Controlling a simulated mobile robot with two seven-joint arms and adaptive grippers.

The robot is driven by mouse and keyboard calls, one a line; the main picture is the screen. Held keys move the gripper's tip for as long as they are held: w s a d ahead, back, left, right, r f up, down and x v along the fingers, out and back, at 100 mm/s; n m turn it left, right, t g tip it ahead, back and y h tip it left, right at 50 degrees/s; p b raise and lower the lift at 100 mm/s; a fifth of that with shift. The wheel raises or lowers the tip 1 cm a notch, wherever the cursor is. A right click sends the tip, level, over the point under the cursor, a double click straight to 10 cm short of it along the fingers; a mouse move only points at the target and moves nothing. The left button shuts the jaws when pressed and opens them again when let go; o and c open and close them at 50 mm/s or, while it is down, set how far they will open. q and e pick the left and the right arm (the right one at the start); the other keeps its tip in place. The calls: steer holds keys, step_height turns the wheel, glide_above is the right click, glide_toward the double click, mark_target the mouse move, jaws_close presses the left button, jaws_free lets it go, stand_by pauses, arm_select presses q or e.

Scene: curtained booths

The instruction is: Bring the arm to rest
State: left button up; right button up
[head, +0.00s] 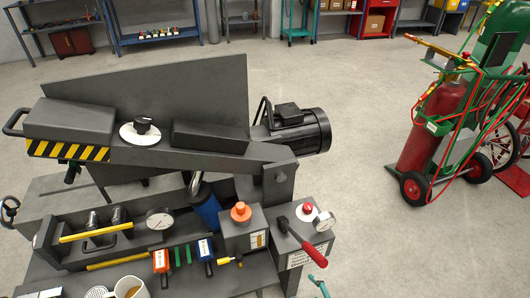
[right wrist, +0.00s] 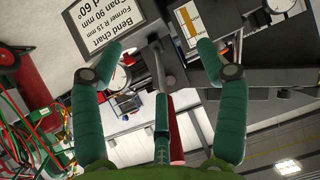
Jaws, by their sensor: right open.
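My right gripper (right wrist: 160,47) shows in the right wrist view with its two teal fingers spread wide apart. No thing is held between the fingertips. A red lever handle (right wrist: 176,128) shows behind the palm part, between the fingers. In the head view a small teal tip of my right gripper (head: 319,287) shows at the bottom edge, below the lever's red grip (head: 311,252); whether they touch cannot be told. The rest of the right arm is out of the head view. My left gripper is in neither view.
A grey bending machine (head: 185,80) with a motor (head: 295,132) fills the left and middle. Its bench holds gauges, a mug (head: 128,288) and a box with an orange knob (head: 240,212). A cart with a red gas cylinder (head: 430,130) stands right. Floor between is clear.

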steer(key=s+d+f+m+g+h, duration=0.15)
steer(key=s+d+f, duration=0.3)
steer(key=f, duration=0.45)
steer(key=s+d+f+g+h, duration=0.25)
steer(key=s+f, duration=0.25)
steer(key=f, duration=0.4)
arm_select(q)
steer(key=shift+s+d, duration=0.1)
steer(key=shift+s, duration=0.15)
arm_select(e)
steer(key=s+d+f+g, duration=0.1)
steer(key=s+f, duration=0.2)
steer(key=s, duration=0.4)
steer(key=s+d+f+m+g, duration=0.1)
steer(key=s+f+g, duration=0.1)
steer(key=s+f, duration=0.2)
steer(key=s+d+f+g, duration=0.1)
steer(key=s+f+g, duration=0.1)
steer(key=s, duration=0.8)
steer(key=shift+d+f+h, duration=0.3)
steer(key=shift+f, duration=0.4)
steer(key=shift+s, duration=0.1)
